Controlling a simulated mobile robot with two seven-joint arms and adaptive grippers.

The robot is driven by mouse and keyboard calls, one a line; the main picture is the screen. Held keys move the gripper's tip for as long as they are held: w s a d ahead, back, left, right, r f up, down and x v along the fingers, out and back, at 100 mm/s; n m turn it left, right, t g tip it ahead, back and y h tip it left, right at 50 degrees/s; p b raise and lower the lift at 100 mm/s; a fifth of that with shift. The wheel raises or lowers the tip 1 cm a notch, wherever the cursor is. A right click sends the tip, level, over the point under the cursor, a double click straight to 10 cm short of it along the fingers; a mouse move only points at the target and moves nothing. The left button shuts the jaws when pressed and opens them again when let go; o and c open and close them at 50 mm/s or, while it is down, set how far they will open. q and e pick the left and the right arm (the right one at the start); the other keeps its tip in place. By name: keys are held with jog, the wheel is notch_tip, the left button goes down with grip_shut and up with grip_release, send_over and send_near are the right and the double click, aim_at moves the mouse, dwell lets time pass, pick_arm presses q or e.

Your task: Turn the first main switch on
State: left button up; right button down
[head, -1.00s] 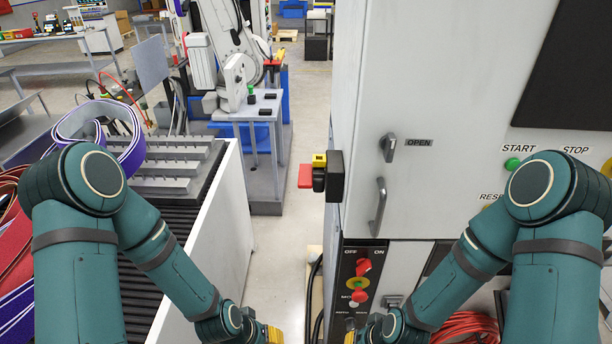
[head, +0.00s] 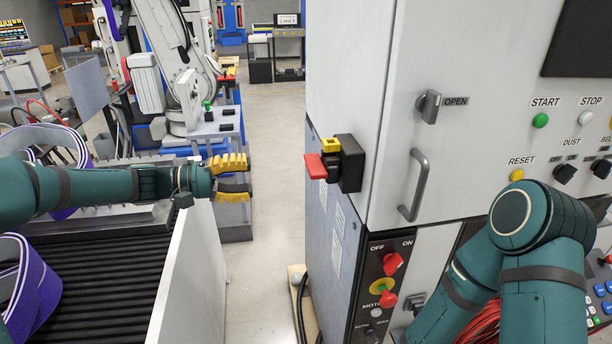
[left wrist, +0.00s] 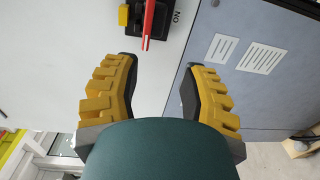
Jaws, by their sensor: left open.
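The main switch with a red handle (head: 316,166), a yellow block (head: 331,145) and a black body (head: 350,163) sticks out from the side of the machine cabinet. In the left wrist view the red handle (left wrist: 148,20) is at the top, beside an "ON" label (left wrist: 176,17). My left gripper (head: 248,176) is open and empty, to the left of the switch and apart from it. Its fingers (left wrist: 160,77) point toward the cabinet side in the wrist view. My right arm shows at the lower right of the head view, but its gripper is out of view.
The cabinet front carries an OPEN knob (head: 430,106), a door handle (head: 416,186) and a lower panel with a red OFF/ON knob (head: 393,262). A conveyor (head: 100,290) with purple straps stands on the left. Clear floor (head: 262,270) lies between them.

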aim_at(310, 162)
pick_arm(q)
jog(key=shift+h, duration=0.3)
jog(key=x, duration=0.4)
jog(key=r+x, duration=0.1)
jog(key=x, duration=0.8)
jog(key=shift+d+r, duration=0.25)
jog(key=shift+d, duration=0.05)
grip_shut()
